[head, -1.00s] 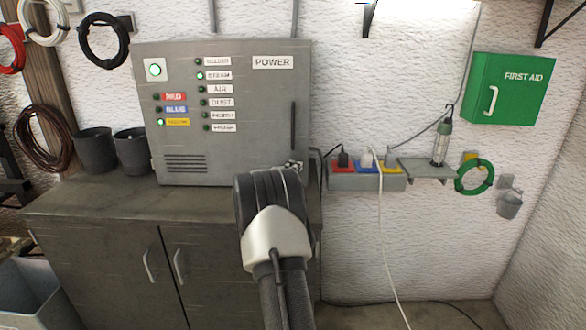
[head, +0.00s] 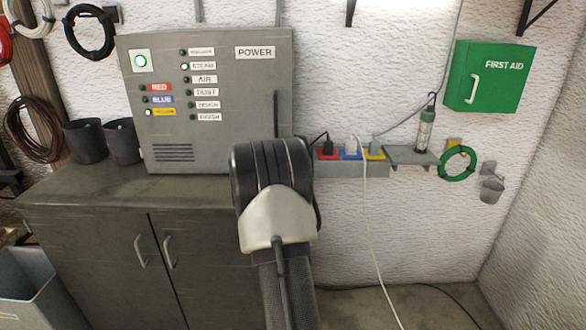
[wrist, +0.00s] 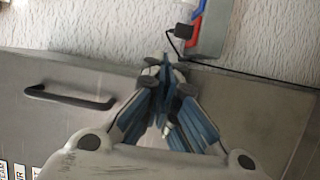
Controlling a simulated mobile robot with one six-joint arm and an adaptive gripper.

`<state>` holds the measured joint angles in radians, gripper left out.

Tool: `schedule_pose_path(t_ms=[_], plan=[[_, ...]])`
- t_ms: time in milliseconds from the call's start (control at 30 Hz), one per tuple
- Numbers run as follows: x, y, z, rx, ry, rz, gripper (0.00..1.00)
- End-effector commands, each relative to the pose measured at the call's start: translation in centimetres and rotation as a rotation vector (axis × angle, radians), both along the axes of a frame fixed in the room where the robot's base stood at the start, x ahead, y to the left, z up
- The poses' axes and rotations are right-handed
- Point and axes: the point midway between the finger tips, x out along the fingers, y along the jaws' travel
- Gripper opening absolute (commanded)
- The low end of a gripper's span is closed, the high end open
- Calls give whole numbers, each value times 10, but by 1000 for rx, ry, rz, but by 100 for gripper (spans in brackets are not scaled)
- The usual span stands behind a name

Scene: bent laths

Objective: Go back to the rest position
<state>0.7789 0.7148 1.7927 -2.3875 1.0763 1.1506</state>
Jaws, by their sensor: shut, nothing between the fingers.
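My gripper (wrist: 165,65) shows in the wrist view with its blue-padded fingers brought together and nothing between them. It is in front of the grey power cabinet (wrist: 125,75), near the black handle (wrist: 68,97). In the head view my own arm rises in the middle of the picture and hides my gripper. The power cabinet (head: 220,130) shows there behind and to the left of my arm, with several labelled lamps. The lamps beside STEAM and the yellow label are lit green.
A dark cupboard (head: 100,255) carries the cabinet and two dark pots (head: 85,141). A socket strip (head: 370,170) with red, blue and yellow sockets is right of my arm, with a white cable (head: 368,235) hanging down. A green first aid box (head: 488,75) hangs at right.

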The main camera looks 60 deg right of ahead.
Motion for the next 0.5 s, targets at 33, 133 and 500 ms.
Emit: schedule_pose_path(t_ms=[33, 133, 500], plan=[[-3, 0, 1, -1, 0, 0, 0], [-4, 1, 0, 0, -1, -1, 0], [-14, 35, 39, 41, -38, -76, 0]])
